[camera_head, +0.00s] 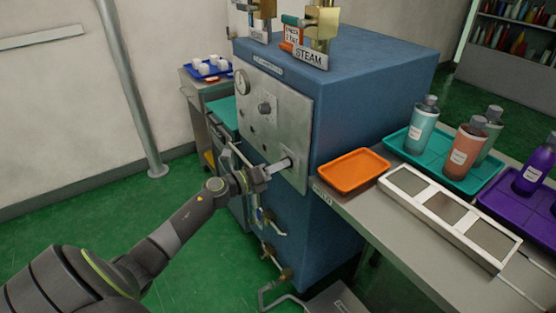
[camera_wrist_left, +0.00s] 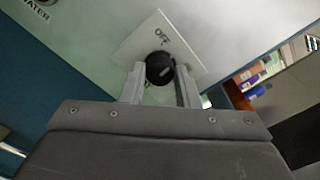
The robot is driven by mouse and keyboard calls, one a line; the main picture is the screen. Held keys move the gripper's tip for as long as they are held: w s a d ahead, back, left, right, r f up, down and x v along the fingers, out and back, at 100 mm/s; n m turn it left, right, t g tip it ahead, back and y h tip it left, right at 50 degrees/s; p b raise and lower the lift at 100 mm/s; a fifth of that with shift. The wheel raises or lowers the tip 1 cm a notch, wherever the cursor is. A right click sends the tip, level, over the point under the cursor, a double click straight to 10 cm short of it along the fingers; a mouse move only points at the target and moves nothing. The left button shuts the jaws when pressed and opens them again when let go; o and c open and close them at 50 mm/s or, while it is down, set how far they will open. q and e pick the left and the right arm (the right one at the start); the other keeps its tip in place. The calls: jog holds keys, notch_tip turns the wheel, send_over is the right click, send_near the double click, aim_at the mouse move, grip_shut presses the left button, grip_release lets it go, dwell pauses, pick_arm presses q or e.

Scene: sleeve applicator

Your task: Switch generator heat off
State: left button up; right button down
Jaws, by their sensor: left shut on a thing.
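The generator (camera_head: 365,85) is a blue cabinet with a grey metal front panel (camera_head: 296,120). Low on the right of that panel, my left gripper (camera_head: 284,165) reaches in from the left and meets a small control. In the left wrist view the control is a round black knob (camera_wrist_left: 160,68) on a white plate (camera_wrist_left: 150,42) marked "OFF". My left gripper (camera_wrist_left: 160,80) has its two fingers on either side of the knob, shut on it. The fingers hide part of the plate and its other markings. My right gripper is not in view.
A gauge (camera_head: 241,82) and another knob (camera_head: 264,108) sit higher on the panel. Valves and pipes (camera_head: 270,225) stick out below. A bench to the right holds an orange tray (camera_head: 353,170), a white-framed panel (camera_head: 450,215) and bottles on trays.

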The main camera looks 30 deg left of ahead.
pick_arm(q)
jog(key=shift+r+n+p, duration=0.1)
jog(key=shift+n+p, duration=2.6)
jog(key=shift+n, duration=1.1)
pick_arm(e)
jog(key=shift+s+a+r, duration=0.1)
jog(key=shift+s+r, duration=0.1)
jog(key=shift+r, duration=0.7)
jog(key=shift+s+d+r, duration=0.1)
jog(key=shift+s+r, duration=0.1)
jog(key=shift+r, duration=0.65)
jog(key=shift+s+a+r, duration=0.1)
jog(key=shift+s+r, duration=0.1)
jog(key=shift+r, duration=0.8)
pick_arm(q)
jog(key=o, duration=1)
jog(key=shift+c, duration=0.2)
jog(key=shift+s, duration=0.1)
jog(key=b+v, duration=0.2)
jog(key=v, duration=1.5)
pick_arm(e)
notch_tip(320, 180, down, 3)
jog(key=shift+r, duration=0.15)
pick_arm(q)
jog(key=shift+s+a, duration=0.1)
